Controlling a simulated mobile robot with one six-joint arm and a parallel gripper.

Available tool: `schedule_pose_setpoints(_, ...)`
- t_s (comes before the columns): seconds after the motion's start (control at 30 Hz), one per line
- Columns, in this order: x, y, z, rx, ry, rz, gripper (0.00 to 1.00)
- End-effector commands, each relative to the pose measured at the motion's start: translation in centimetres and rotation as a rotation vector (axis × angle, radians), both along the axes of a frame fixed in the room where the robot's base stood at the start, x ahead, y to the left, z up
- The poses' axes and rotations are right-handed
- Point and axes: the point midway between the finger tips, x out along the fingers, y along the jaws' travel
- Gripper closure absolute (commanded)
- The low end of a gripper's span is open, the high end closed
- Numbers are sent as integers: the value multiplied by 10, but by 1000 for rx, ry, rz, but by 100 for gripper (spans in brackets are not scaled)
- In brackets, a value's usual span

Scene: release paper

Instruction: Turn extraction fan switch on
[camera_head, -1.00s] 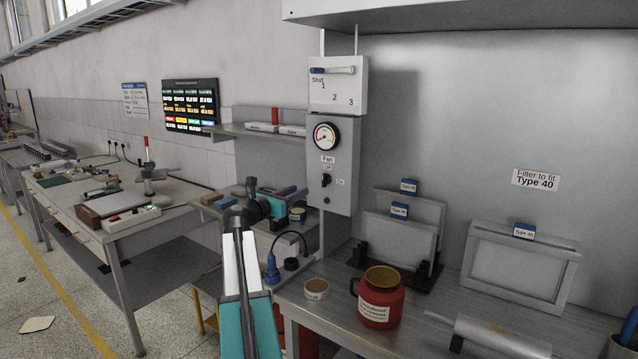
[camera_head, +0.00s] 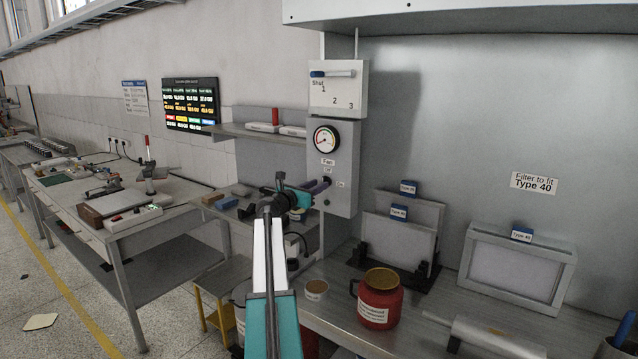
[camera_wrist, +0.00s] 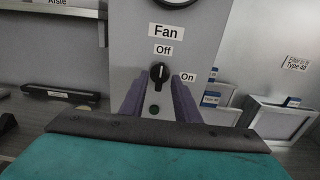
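The fan switch (camera_wrist: 158,73) is a black rotary knob on a grey panel (camera_wrist: 125,40). Its pointer is up at the "Off" label (camera_wrist: 163,50); the "On" label (camera_wrist: 188,77) is to its right. In the wrist view my gripper (camera_wrist: 157,88) is open, with one purple finger on each side just below the knob. I cannot tell whether either finger touches it. In the head view my gripper (camera_head: 320,187) is at the panel's lower left, partly covering the switch area.
A gauge (camera_head: 326,139) sits above the switch, and a box with a blue-ended lever (camera_head: 338,86) is above that. A small dark green button (camera_wrist: 154,110) is below the knob. A red jar (camera_head: 380,303) and filter frames (camera_head: 518,268) stand on the bench to the right.

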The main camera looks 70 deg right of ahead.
Motion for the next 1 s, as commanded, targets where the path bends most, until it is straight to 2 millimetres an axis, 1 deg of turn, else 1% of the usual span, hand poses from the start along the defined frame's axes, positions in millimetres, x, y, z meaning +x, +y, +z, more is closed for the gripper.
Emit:
schedule_pose_setpoints(0.03, -1, -7, 2, 0, 0, 0, 71)
schedule_pose_setpoints(0.2, -4, -16, 1, -1, -1, 0, 71)
schedule_pose_setpoints(0.57, -5, -19, 0, -1, -1, 0, 71)
schedule_pose_setpoints(0.6, -5, -19, 0, -1, -1, 1, 73)
schedule_pose_setpoints(0.77, -5, -19, 0, -1, 0, 1, 100)
schedule_pose_setpoints(0.83, -5, -19, 0, -1, 0, 1, 100)
schedule_pose_setpoints(0.87, -4, -11, 0, -1, -1, 3, 100)
schedule_pose_setpoints(0.9, -4, -15, 0, -1, -1, 2, 100)
schedule_pose_setpoints(1.0, -3, -17, 0, -1, -4, 2, 100)
